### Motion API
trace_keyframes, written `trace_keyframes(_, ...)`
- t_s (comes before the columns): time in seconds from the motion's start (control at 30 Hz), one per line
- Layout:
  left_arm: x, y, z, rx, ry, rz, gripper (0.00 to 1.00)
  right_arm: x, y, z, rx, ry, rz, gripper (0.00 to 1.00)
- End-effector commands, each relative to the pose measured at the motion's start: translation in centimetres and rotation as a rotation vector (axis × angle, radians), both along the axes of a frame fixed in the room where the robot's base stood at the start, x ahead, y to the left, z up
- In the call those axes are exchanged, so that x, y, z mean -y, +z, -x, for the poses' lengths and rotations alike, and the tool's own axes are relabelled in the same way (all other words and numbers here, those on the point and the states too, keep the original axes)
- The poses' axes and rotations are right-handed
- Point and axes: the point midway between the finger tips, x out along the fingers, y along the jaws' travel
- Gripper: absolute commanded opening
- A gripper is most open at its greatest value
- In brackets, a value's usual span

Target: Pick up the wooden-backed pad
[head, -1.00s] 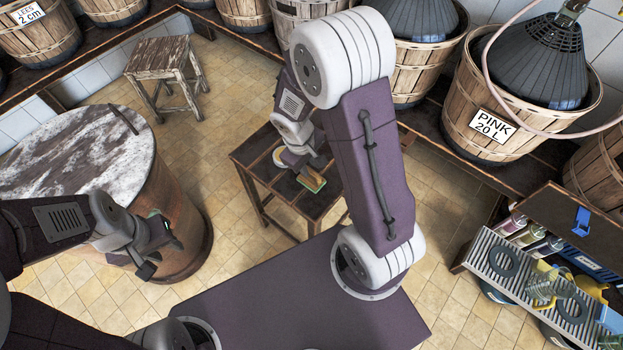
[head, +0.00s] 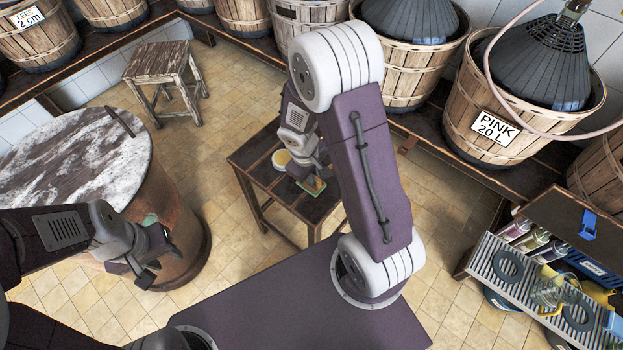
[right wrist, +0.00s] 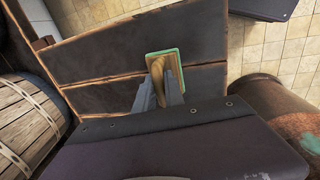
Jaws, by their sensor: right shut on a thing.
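The wooden-backed pad (right wrist: 180,69) has a tan wooden back and a green edge. My left gripper (head: 156,258) is open and empty, in front of the round barrel table (head: 172,226).
A round pale disc (head: 281,158) lies on the small table beside my right gripper. A rustic stool (head: 157,66) stands at the back left. Demijohn baskets (head: 516,100) line the rear bench. A grey slatted rack (head: 490,258) with rings is at the right.

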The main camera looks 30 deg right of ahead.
Motion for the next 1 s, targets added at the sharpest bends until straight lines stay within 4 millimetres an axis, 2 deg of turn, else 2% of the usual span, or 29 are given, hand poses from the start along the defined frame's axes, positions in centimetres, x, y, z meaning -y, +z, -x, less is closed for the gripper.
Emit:
trace_keyframes(0.17,0.0,0.6,0.0,0.000,0.000,0.000,0.36,0.0,0.9,-0.1,0.002,-0.002,-0.001,0.00)
trace_keyframes(0.4,0.0,2.8,0.0,0.000,0.000,0.000,0.36,0.0,4.8,-0.1,0.003,0.000,0.000,0.00)
trace_keyframes(0.47,0.0,2.4,0.0,0.000,0.000,0.000,0.36,0.1,5.0,1.2,0.001,-0.001,0.000,0.00)
trace_keyframes(0.7,0.0,3.5,0.0,0.000,0.000,0.000,0.36,0.8,8.8,7.3,0.005,-0.002,0.000,0.00)
trace_keyframes(0.73,0.0,1.7,0.0,0.001,0.000,0.000,0.36,1.0,7.9,7.2,0.011,-0.004,0.006,0.00)
trace_keyframes(0.8,0.0,0.0,0.0,0.000,0.000,0.000,0.36,1.2,8.0,7.7,0.014,-0.006,0.013,0.00)
trace_keyframes(0.93,0.0,-2.0,0.0,-0.001,0.000,0.000,0.36,1.0,8.8,9.1,0.010,-0.002,0.001,0.00)
trace_keyframes(1.0,0.0,-1.9,0.0,-0.001,0.000,0.000,0.36,1.1,9.8,10.0,0.007,-0.002,0.000,0.00)
